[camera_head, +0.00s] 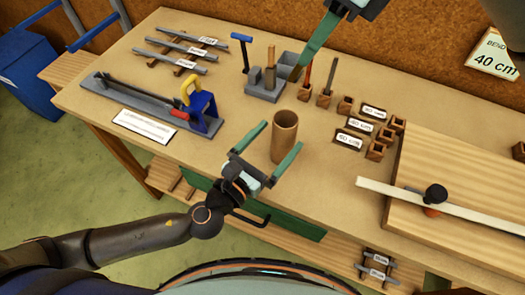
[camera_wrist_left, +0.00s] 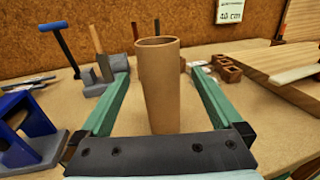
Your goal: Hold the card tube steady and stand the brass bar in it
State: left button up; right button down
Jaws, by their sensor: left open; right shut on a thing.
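The card tube (camera_head: 285,137) stands upright on the bench, brown and open at the top. It also shows in the left wrist view (camera_wrist_left: 158,90). My left gripper (camera_head: 270,148) is open, with its two green fingers on either side of the tube; I cannot tell whether either touches it. My right gripper (camera_head: 296,74) comes in from the top, with its green fingers slanting down in front of the grey holder. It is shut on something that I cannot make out. I cannot pick out the brass bar for certain in either view.
A grey holder (camera_head: 262,92) with upright tools stands behind the tube. A blue and yellow device (camera_head: 200,102) is at the left. Small wooden blocks (camera_head: 376,150) and 40 cm labels are to the right, beside a raised board (camera_head: 465,165).

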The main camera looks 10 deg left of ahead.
aim_at(291, 124)
pick_arm(q)
jog(key=shift+x, duration=3.2)
